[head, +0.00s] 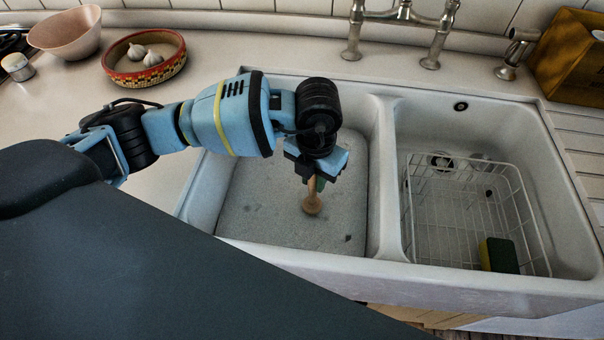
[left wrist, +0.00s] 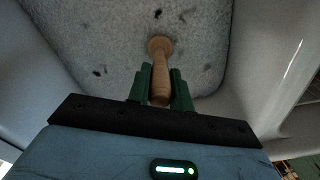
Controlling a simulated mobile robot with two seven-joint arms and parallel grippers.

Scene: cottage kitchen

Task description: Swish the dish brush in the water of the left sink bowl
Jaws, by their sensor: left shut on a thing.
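The left sink bowl (head: 376,185) holds a grey, speckled water surface (head: 262,200) with a few dark specks. My left gripper (head: 314,182) is over this bowl and points down. It is shut on the wooden handle of the dish brush (head: 312,205). In the left wrist view the brush (left wrist: 160,82) sits between the green fingers of my gripper (left wrist: 160,90). Its round end is against or just above the grey surface; I cannot tell how deep it reaches. No bristles show. My right gripper is not in view.
The right bowl holds a white wire rack (head: 462,195) and a yellow-green sponge (head: 498,255). A divider separates the bowls. Taps (head: 402,14) stand behind.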

